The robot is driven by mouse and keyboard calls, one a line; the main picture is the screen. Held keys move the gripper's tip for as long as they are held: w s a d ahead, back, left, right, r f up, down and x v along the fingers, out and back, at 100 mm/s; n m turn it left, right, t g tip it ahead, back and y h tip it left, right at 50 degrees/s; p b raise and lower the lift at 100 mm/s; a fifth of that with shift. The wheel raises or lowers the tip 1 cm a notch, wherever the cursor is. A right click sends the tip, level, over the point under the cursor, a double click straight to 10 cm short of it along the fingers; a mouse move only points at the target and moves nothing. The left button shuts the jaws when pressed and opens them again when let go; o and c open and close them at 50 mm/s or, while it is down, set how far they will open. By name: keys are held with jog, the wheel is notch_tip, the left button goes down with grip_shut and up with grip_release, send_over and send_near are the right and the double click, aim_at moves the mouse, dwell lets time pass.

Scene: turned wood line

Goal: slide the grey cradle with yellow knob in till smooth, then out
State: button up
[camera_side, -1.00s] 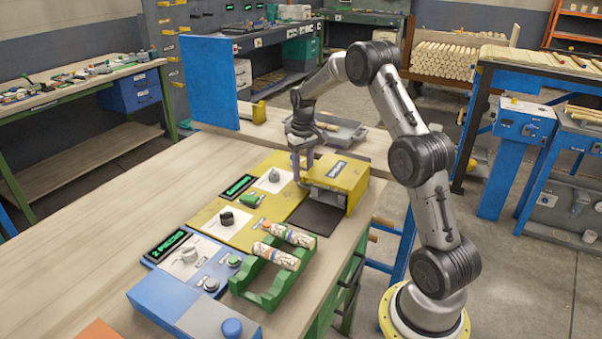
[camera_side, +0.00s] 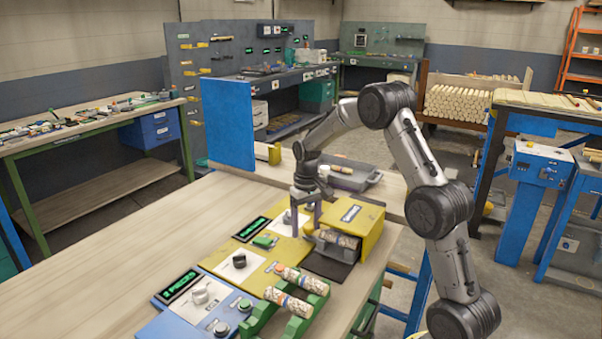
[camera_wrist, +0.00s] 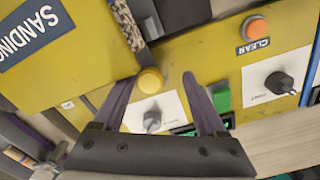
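The grey cradle (camera_side: 325,246) sits at the front opening of the yellow sanding box (camera_side: 362,216), with a mottled brown and cream wood piece (camera_side: 347,241) lying in it. In the wrist view the wood piece (camera_wrist: 127,22) lies along the grey cradle (camera_wrist: 148,18), with the round yellow knob (camera_wrist: 150,80) at the near end. My gripper (camera_wrist: 160,78) has its purple fingers spread on either side of the knob, with a clear gap on the right; the left fingertip is close to it, contact unclear. In the side view my gripper (camera_side: 312,228) is at the cradle's left end.
A green rack (camera_side: 262,322) with two mottled pieces (camera_side: 287,301) stands in front. Left of the box are yellow and blue panels with dials, buttons and green displays (camera_side: 252,229). A grey tray (camera_side: 352,178) lies behind.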

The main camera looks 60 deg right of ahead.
jog(key=a, duration=0.5)
jog(key=shift+s, duration=0.1)
notch_tip(320, 180, up, 14)
jog(key=s+a+r+n+t, duration=0.1)
jog(key=s+a+r+t, duration=0.1)
jog(key=s+a+r, duration=0.4)
jog(key=shift+a+r+n+h, duration=0.35)
jog(key=shift+a+r, duration=0.7)
jog(key=shift+r, duration=0.55)
